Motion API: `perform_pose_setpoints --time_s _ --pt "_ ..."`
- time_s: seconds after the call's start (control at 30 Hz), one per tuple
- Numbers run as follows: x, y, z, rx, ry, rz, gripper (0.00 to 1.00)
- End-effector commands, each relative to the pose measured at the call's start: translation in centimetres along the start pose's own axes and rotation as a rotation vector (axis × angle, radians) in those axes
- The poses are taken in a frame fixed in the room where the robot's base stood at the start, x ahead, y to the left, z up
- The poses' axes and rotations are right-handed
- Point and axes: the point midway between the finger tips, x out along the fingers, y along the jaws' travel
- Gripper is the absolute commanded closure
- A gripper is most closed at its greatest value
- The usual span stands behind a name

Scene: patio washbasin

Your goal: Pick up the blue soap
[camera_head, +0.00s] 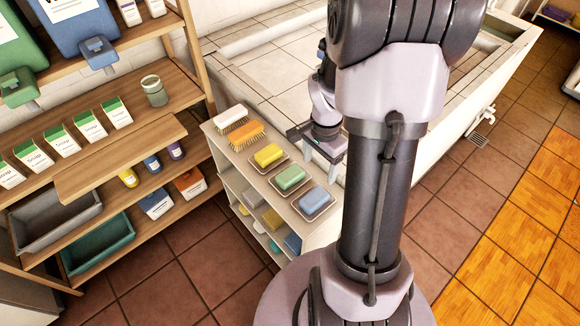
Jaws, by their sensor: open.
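The blue soap (314,200) lies in a small dish on top of the narrow white shelf unit, at the front end of a row. A green soap (290,177) and a yellow soap (268,155) lie in their own dishes behind it. My gripper (322,153) is open and points down above the right side of the shelf top, farther back than the blue soap and apart from it. Its jaws look empty. My arm hides part of the gripper and the area to its right.
Two brushes, one orange (246,135) and one white, lie at the back of the shelf top. More soaps sit on lower shelves. A wooden shelf (120,160) with soap boxes and bins stands left. A tiled basin (270,60) is behind. Tiled floor is open at right.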

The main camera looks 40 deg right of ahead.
Motion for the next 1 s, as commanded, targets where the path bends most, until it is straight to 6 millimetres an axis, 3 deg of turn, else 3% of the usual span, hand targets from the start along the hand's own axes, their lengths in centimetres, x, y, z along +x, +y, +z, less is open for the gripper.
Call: perform_pose_setpoints --time_s 0.03,0.1,0.3,0.53,0.73,0.93,1.0 --pt "2.3 0.1 0.1 -0.001 -0.003 0.004 0.27" --pt "4.6 0.1 0.2 -0.003 -0.003 0.004 0.27" --pt "9.3 0.1 0.2 -0.005 -0.001 0.001 0.27" --pt "11.5 0.1 0.5 -0.005 -0.001 0.001 0.27" --pt "15.4 0.3 1.0 -0.006 -0.002 0.002 0.27" --pt "15.3 0.2 0.9 -0.006 0.000 0.000 0.27" --pt "15.3 0.2 0.9 -0.006 0.000 0.000 0.39"
